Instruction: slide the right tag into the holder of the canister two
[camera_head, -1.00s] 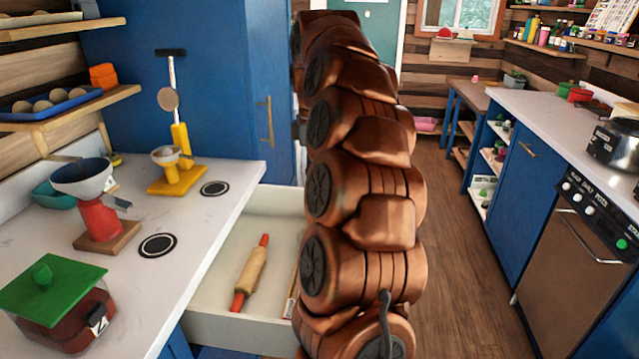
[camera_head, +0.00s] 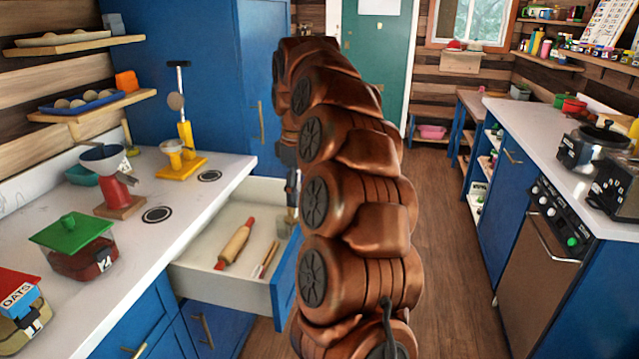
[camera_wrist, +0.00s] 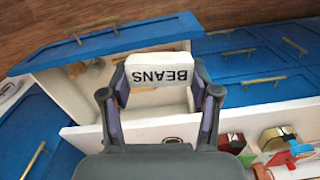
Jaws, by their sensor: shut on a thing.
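My gripper (camera_wrist: 160,98) is shut on a white tag (camera_wrist: 158,75) marked BEANS, which reads upside down in the wrist view. The tag lies across both fingertips, in the air above the open drawer. In the head view my gripper is mostly hidden behind my arm. The canister two (camera_head: 82,258), with a green lid and a number 2 plate on its front, stands on the left counter, apart from the tag. Its holder is too small to make out clearly. A second canister (camera_head: 22,322) with an OATS label stands nearer, cut by the left edge.
The open drawer (camera_head: 222,290) juts from the left counter (camera_head: 150,262) and holds a rolling pin (camera_head: 235,243). A red grinder (camera_head: 115,192) and a yellow stand (camera_head: 182,165) are farther along that counter. The wood floor (camera_head: 438,250) to the right is clear.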

